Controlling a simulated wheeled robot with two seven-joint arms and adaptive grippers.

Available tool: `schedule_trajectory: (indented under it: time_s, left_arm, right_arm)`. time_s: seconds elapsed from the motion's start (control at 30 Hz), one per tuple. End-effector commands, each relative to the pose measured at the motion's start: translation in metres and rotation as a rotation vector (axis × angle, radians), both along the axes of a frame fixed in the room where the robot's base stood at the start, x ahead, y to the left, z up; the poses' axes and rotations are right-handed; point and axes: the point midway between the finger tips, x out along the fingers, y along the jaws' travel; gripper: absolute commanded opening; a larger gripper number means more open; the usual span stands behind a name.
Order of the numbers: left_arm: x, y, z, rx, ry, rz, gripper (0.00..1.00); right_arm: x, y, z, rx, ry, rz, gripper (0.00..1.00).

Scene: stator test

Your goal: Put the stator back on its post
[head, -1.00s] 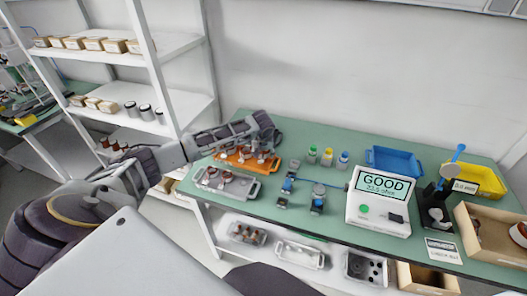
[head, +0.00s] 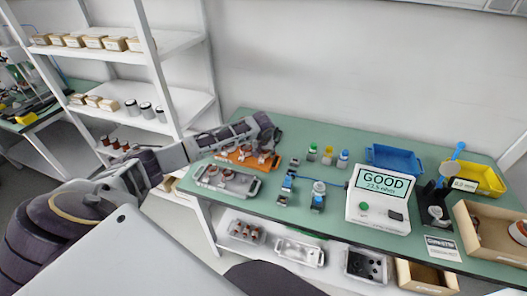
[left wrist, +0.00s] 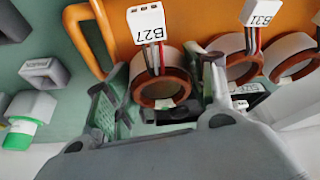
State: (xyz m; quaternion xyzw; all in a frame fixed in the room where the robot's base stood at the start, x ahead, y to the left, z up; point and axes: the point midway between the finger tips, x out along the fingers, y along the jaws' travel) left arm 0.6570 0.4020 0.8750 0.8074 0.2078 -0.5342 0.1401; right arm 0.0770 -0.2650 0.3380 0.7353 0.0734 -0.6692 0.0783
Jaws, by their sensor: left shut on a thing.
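A stator with a copper-brown ring, a white inside and a white tag reading B27 (left wrist: 158,92) is between the fingers of my left gripper (left wrist: 163,100) in the left wrist view. The gripper is shut on it. In the head view my left gripper (head: 267,149) is over the orange tray (head: 230,154) at the table's left part. More tagged stators (left wrist: 238,65) stand to the right of the held one on the orange surface. The post under the held stator is hidden, so I cannot tell whether it is seated. My right gripper is out of view.
A grey tray (head: 251,188) with brown stators lies in front of the orange tray. Small fixtures (head: 318,197), coloured-cap bottles (head: 327,156), a tester reading GOOD (head: 379,201), a blue bin (head: 394,158) and a yellow bin (head: 477,180) stand to the right.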

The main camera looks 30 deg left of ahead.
Motion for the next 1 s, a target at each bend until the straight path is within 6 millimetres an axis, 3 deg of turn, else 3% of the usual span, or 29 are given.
schedule_trajectory:
  time_s: [0.57,0.6,0.7,1.0]
  left_arm:
    - [-0.006,-0.0034,-0.0126,-0.002,0.02,-0.004,0.14]
    - [-0.0056,-0.0035,-0.0125,-0.001,0.019,-0.004,0.57]
    - [-0.0051,-0.0036,-0.0117,-0.001,0.018,-0.005,0.69]
    - [-0.003,-0.0026,-0.008,-0.001,0.01,-0.003,0.69]
  right_arm:
    - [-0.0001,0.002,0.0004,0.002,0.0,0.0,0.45]
    - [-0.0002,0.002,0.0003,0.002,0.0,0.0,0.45]
    - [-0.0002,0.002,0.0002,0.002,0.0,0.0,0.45]
    - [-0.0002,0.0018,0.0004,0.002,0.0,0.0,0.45]
